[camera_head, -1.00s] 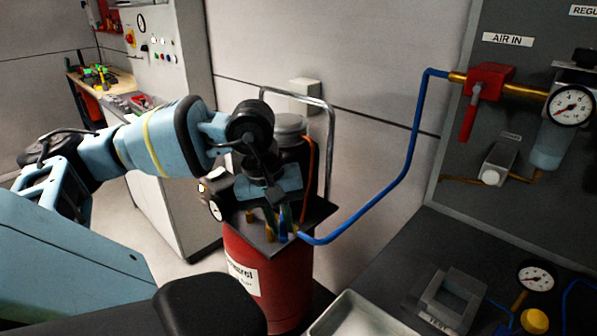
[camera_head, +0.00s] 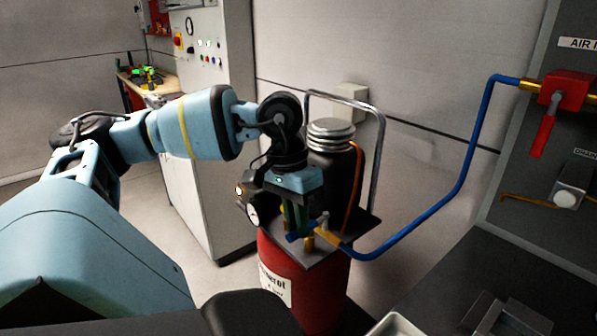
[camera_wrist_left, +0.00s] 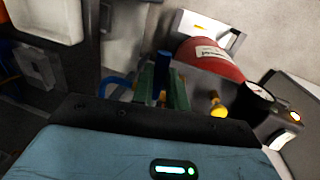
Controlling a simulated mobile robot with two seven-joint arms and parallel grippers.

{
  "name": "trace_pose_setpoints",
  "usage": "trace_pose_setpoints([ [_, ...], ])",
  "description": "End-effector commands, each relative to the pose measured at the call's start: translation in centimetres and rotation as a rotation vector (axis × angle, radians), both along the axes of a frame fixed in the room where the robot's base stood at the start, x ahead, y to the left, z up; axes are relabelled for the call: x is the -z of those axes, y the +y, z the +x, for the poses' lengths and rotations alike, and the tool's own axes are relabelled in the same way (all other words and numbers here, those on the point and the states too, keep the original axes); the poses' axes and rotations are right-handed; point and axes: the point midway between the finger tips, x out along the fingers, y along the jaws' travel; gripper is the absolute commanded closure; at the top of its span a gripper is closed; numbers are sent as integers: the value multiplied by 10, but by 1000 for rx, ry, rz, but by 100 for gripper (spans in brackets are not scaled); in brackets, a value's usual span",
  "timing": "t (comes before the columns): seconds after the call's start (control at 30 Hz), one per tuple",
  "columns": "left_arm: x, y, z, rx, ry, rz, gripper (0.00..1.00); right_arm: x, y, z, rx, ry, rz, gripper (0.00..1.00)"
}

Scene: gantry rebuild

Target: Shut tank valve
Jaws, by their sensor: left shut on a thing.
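The red tank (camera_head: 310,285) stands on the floor, with a dark top plate (camera_head: 355,228) bearing brass fittings (camera_head: 322,236) and a black compressor body with a ribbed silver cap (camera_head: 331,133). My left gripper (camera_head: 299,227) points down over the plate, its green fingers shut on the blue valve handle (camera_head: 293,238). The handle's end sticks out left of the fingers. In the left wrist view the blue handle (camera_wrist_left: 163,68) shows between the fingers (camera_wrist_left: 163,88), with the red tank (camera_wrist_left: 212,58) beyond. The valve body is mostly hidden. My right gripper is not in view.
A blue air hose (camera_head: 440,215) runs from the plate to a red-handled valve (camera_head: 562,92) on the right panel. A curved metal handle (camera_head: 377,150) rises behind the tank. A small black-rimmed gauge (camera_head: 253,215) is close left of the gripper. A white cabinet (camera_head: 208,170) stands behind.

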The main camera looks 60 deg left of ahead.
Motion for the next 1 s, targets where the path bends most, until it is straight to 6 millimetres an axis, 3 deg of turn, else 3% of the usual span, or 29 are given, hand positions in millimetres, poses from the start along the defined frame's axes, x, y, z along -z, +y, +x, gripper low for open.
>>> trace_pose_setpoints([
  [0.67,0,1,1,59,0,4,100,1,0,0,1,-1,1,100],
  [0.7,0,1,0,59,0,4,80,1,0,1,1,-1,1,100],
  [0.8,0,1,0,58,0,3,66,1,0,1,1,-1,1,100],
  [1.0,0,1,1,57,0,2,63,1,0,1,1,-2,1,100],
])
